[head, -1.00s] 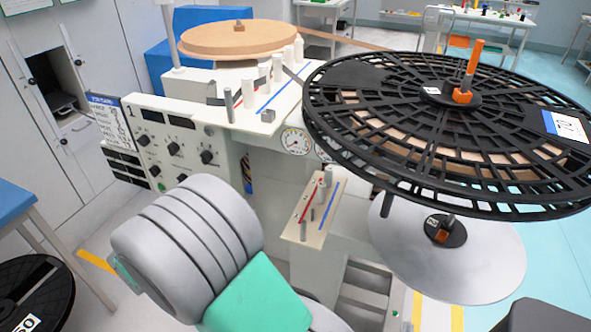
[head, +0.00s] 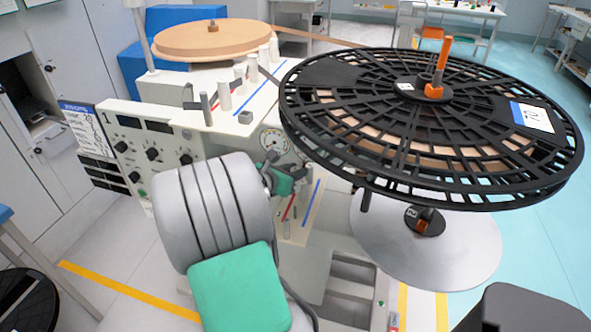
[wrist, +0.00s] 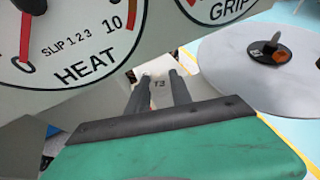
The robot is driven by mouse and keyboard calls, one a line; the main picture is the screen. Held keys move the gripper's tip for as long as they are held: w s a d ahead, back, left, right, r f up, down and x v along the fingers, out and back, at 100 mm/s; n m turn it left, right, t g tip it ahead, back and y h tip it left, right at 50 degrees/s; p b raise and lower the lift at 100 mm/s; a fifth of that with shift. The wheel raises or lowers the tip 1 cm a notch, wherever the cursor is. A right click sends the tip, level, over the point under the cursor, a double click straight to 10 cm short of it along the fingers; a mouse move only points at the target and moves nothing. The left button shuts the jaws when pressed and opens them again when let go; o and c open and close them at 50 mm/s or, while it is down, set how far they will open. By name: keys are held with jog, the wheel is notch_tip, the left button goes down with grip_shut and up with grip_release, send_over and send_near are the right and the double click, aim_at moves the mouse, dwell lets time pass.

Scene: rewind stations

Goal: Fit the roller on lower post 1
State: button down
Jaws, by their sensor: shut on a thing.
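My gripper (head: 302,178) is over the lower deck (head: 312,222) of the winding machine, its green palm (head: 283,183) partly hidden behind my arm. In the wrist view its two dark fingers (wrist: 158,92) stand a little apart, with a T3 label beyond them. The gripper is shut on the roller, but the roller itself is hardly visible between the fingers. The lower deck has a red line, a blue line and short grey posts (head: 291,208). I cannot tell which one is lower post 1, nor whether the roller touches it.
A large black spoked reel (head: 430,120) overhangs the lower deck on the right. A grey disc (head: 440,250) lies below it. The upper deck (head: 235,122) carries several white rollers and a tan reel (head: 210,42). A HEAT gauge (wrist: 75,40) is close to the fingers.

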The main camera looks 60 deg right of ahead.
jog(key=shift+a+r+p, duration=0.1)
jog(key=shift+r+p, duration=0.15)
jog(key=shift+p, duration=0.2)
jog(key=b, duration=0.3)
send_over(295, 207)
jog(key=shift+f, duration=3.15)
jog(key=shift+p, duration=1.3)
jog(key=shift+f+b, duration=1.65)
jog(key=shift+f, duration=1.7)
jog(key=c, duration=1.1)
grip_release()
jog(key=shift+o, duration=0.2)
jog(key=shift+f, duration=0.1)
jog(key=v, duration=0.7)
jog(key=shift+a+r+p, duration=0.3)
jog(key=shift+a+p, duration=0.05)
jog(key=shift+p, duration=0.05)
